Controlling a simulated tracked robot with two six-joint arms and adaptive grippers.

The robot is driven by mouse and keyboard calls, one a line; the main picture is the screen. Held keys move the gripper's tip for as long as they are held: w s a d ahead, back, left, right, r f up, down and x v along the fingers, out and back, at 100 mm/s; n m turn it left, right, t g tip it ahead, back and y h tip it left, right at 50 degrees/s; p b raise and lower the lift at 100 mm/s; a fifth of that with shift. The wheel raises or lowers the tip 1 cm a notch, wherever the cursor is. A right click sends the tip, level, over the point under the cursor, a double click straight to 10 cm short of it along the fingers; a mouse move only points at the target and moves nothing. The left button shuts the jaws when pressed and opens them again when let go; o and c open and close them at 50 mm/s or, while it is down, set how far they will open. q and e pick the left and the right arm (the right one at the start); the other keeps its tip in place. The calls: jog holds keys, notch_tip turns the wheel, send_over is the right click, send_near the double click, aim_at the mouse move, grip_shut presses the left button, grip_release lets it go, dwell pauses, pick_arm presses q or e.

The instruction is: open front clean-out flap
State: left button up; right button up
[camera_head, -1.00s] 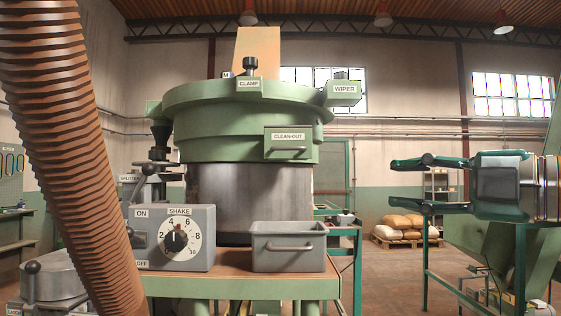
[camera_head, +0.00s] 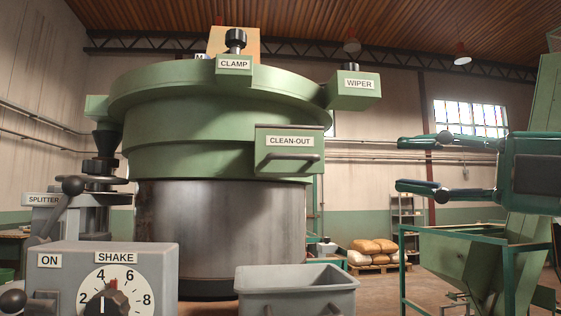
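The clean-out flap (camera_head: 289,142) is a green plate labelled CLEAN-OUT on the front right side of the green round hopper (camera_head: 190,140). It sits flat against the wall and looks shut. Its dark bar handle (camera_head: 291,157) runs across its lower part. My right gripper (camera_head: 405,164) reaches in from the right with its two green fingers apart, one above the other, and nothing between them. Its tips point left at about the height of the handle, with a clear gap in the picture between them and the flap. My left gripper is out of view.
A grey bin (camera_head: 296,290) with a handle stands below the flap. The shake control box (camera_head: 100,278) is at the lower left, beside the splitter lever (camera_head: 72,188). The wiper housing (camera_head: 353,90) juts out above the flap. A green frame stands at right.

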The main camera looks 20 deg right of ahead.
aim_at(298, 157)
jog(key=p+x, duration=0.5)
jog(key=x, duration=1.1)
jog(key=shift+w+a, duration=0.25)
jog(key=shift+w, duration=0.05)
grip_shut()
jog(key=shift+f, duration=0.1)
jog(key=shift+a, duration=0.2)
jog(key=shift+d, duration=0.15)
jog(key=shift+p, duration=0.55)
